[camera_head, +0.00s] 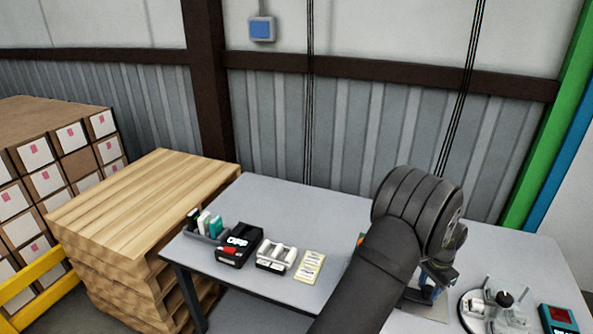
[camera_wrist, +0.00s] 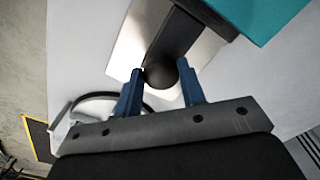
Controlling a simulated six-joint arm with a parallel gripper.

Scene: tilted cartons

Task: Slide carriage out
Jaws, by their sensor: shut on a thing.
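In the wrist view, my gripper (camera_wrist: 161,78) has its two blue fingers on either side of a round black knob (camera_wrist: 160,75) and is shut on it. The knob sits at the end of a dark bar (camera_wrist: 184,32), which lies over a pale plate (camera_wrist: 136,42). The bar and knob look like the carriage's handle, but the carriage itself is not clearly distinguishable. In the head view, my arm hides most of the gripper and the knob; part of the pale plate (camera_head: 428,308) shows on the grey table (camera_head: 330,207) below the gripper.
A clear round device (camera_head: 498,303) and a teal-and-red box (camera_head: 557,318) stand to the right. A teal surface (camera_wrist: 265,15) is close beyond the bar. The table's back is clear.

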